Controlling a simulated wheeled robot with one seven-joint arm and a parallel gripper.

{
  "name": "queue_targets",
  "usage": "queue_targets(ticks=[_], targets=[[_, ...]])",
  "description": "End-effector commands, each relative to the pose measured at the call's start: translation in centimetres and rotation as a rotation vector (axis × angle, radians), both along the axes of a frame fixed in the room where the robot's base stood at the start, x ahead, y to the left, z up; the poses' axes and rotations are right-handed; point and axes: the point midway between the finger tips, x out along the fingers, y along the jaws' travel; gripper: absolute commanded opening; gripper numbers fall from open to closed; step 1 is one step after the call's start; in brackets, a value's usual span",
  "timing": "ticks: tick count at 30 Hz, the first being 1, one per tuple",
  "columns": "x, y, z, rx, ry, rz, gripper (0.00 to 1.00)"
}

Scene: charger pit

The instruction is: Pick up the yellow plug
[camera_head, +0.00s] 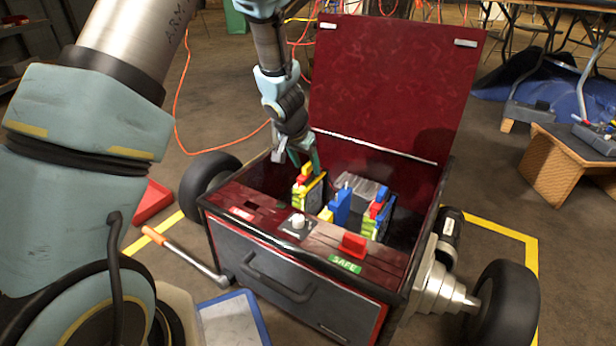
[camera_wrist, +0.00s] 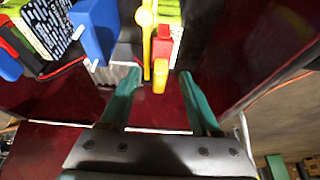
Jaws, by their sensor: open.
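My gripper (camera_head: 303,158) is open inside the front left of the red cart's box. A small block with yellow and red parts stands upright there; its yellow end, which looks like the yellow plug (camera_head: 306,169), is just below my fingers. In the wrist view, the yellow plug (camera_wrist: 159,78) lies between the two teal fingertips (camera_wrist: 158,86), with a gap on both sides. A red piece (camera_wrist: 163,48) is right behind it, and a yellow bar (camera_wrist: 147,42) runs beside it. I cannot tell how far the fingers are above it.
A blue plug (camera_head: 340,207) and another coloured block (camera_head: 378,212) stand to the right in the same box. The raised lid (camera_head: 394,85) stands behind. The front panel (camera_head: 290,236) carries a white knob (camera_head: 298,221) and a red switch (camera_head: 353,244).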

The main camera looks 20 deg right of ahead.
Motion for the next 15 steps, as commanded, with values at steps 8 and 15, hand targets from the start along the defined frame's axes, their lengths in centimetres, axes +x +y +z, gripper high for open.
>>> queue_targets(ticks=[8, 15], targets=[[0.6, -0.9, -2.5, 0.000, 0.000, 0.000, 0.64], [0.6, -0.9, -2.4, 0.000, 0.000, 0.000, 0.58]])
